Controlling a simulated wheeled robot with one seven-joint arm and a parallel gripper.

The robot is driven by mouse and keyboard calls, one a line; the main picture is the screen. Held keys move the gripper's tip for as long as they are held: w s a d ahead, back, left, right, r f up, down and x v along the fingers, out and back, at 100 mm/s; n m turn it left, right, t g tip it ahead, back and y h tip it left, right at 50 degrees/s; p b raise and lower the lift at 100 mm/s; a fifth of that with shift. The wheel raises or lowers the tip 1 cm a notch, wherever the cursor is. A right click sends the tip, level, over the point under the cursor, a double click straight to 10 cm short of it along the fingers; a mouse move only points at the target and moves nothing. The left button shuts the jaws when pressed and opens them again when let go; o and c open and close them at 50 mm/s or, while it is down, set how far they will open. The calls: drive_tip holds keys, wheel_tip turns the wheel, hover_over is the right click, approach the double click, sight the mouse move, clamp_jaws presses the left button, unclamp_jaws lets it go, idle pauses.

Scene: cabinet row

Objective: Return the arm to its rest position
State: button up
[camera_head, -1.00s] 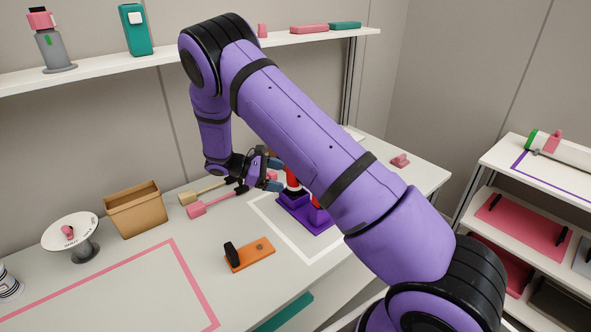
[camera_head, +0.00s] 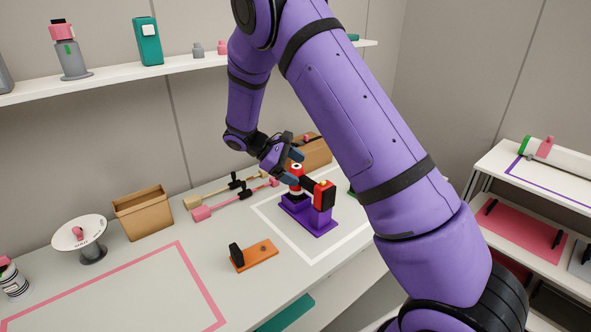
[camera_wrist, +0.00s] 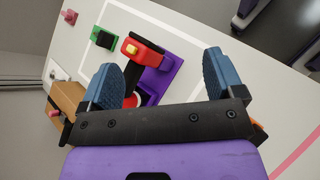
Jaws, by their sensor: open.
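My gripper (camera_head: 289,160) is at the end of my purple arm, above the white-outlined area of the table. In the wrist view its two blue fingers (camera_wrist: 160,80) are wide apart with nothing held between them. A red and black device on a purple base (camera_head: 309,217) stands inside the white outline, just below and to the right of my gripper in the head view. In the wrist view the device (camera_wrist: 150,62) shows beyond and between the fingers, partly hidden by the gripper body. I cannot tell the exact gap between them.
A shelf (camera_head: 181,68) runs behind. A brown box (camera_head: 312,153) stands behind my gripper.

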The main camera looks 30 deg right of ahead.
idle(0.4)
drive_tip(key=s+r+m+t+y, duration=0.2)
drive_tip(key=s+r+y, duration=0.1)
drive_tip(key=s+r, duration=0.55)
drive_tip(key=s+r+m+t+y, duration=0.25)
drive_tip(key=s+r, duration=0.35)
drive_tip(key=r, duration=0.5)
drive_tip(key=s+a+r+m+t+y, duration=0.2)
drive_tip(key=s+t, duration=0.1)
drive_tip(key=s, duration=0.6)
drive_tip(key=s+a+r+m+t+y, duration=0.2)
drive_tip(key=s+r+t, duration=0.1)
drive_tip(key=s, duration=0.6)
drive_tip(key=shift+s+a+r, duration=0.15)
drive_tip(key=shift+s+r, duration=0.1)
drive_tip(key=shift+r, duration=0.1)
